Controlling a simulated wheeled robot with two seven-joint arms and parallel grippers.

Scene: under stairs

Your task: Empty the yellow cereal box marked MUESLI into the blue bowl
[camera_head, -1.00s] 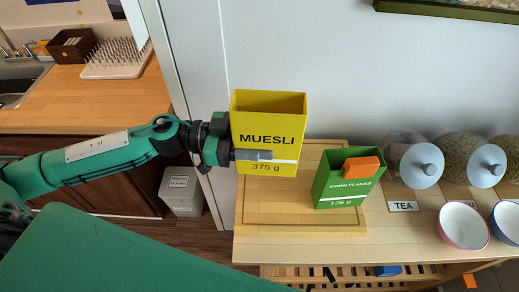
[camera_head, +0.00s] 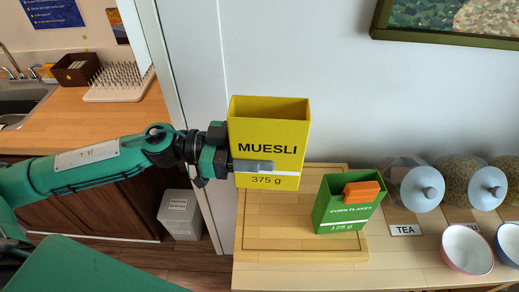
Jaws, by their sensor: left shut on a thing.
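The yellow cereal box marked MUESLI (camera_head: 268,118) is upright with its open top facing up, and it looks held above the wooden board. My left gripper (camera_head: 252,166) is shut on it, with a dark finger across its front below the lettering. I cannot see what is inside the box. A bowl with a blue outer rim (camera_head: 508,243) is cut off at the right edge of the view. My right gripper is not in view.
A green CORN FLAKES box (camera_head: 346,208) with an orange clip stands on the wooden board (camera_head: 262,238). A white bowl with a pink rim (camera_head: 467,249) stands beside the blue one. Lidded jars (camera_head: 422,189) line the wall behind a TEA label (camera_head: 405,230).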

